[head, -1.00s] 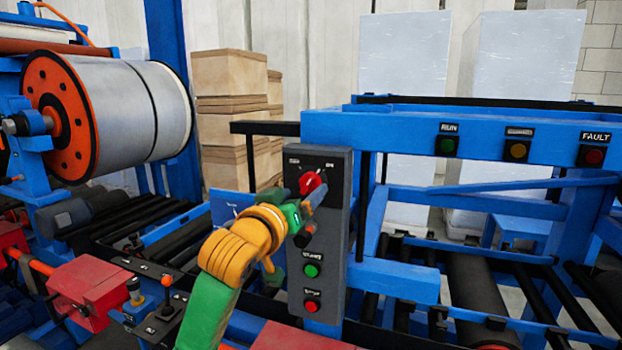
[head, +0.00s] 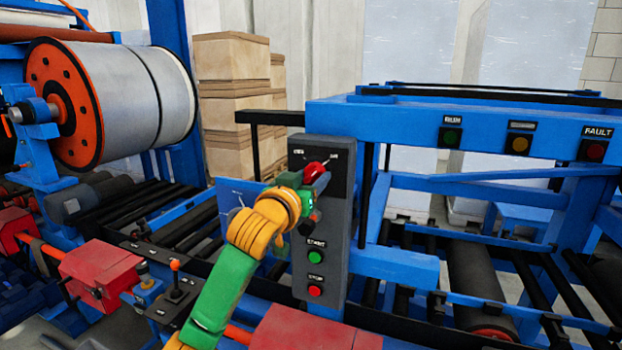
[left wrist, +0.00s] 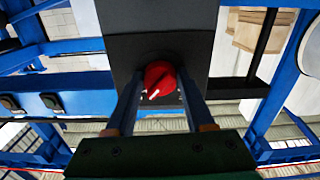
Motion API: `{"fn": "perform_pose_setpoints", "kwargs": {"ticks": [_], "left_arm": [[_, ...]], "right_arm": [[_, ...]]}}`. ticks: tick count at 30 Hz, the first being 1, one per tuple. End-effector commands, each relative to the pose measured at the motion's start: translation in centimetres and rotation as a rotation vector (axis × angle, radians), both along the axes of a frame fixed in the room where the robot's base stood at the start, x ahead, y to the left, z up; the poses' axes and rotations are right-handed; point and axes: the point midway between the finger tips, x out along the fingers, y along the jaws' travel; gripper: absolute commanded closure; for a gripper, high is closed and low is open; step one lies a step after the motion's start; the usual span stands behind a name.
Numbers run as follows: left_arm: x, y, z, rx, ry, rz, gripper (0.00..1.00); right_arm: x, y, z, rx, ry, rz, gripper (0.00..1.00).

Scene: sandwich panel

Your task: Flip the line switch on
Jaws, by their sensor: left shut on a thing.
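The line switch is a red rotary knob (head: 314,171) near the top of a dark grey control box (head: 335,262). My left gripper (head: 318,184) reaches it from the left and covers part of the knob. In the left wrist view the red knob (left wrist: 160,82) sits between the two fingers of my left gripper (left wrist: 160,92), which is shut on it. A white mark shows on the knob. The small labels above the knob are too blurred to read. My right gripper is not in view.
Below the knob on the box are a green button (head: 316,257) and a red button (head: 315,291). A blue frame (head: 400,267) with rollers stands to the right, with a lamp panel above. A lever box (head: 172,300) stands at lower left.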

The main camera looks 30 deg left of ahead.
Motion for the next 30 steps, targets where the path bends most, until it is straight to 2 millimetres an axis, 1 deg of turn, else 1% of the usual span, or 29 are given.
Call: {"fn": "perform_pose_setpoints", "kwargs": {"ticks": [1,3,9,10,11,12,13,20,22,23,27,30], "left_arm": [[0.0,0.1,0.1,0.041,0.007,0.001,1.00],[0.0,0.0,0.1,0.068,0.013,0.000,1.00],[0.0,0.0,0.2,0.066,0.012,0.000,1.00],[0.0,0.0,0.2,0.066,0.012,0.000,0.38],[0.0,0.0,0.2,0.066,0.012,0.000,0.30],[0.0,0.0,0.1,0.066,0.012,0.000,0.20],[0.0,0.0,0.1,0.066,0.013,0.000,0.17],[0.0,0.0,0.1,0.065,0.013,0.000,0.17],[-0.3,-0.1,0.0,0.065,0.011,-0.001,0.17],[-0.7,-0.1,-0.2,0.064,0.010,-0.001,0.17],[-3.7,-0.9,-0.4,0.069,0.005,-0.001,0.17],[-5.6,-1.3,-0.2,0.067,0.007,0.000,0.17]], "right_arm": [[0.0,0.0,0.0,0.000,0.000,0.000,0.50],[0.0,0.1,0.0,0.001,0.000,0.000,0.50],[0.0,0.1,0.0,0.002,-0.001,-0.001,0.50],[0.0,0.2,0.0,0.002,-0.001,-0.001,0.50],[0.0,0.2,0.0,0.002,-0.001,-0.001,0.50],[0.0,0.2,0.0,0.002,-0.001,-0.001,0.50],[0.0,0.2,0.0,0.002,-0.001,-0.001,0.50],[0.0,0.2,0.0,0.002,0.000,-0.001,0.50],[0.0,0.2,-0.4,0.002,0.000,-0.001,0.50],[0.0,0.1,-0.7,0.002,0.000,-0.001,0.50],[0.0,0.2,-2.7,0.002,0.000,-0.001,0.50],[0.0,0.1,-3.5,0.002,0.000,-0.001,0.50]]}}
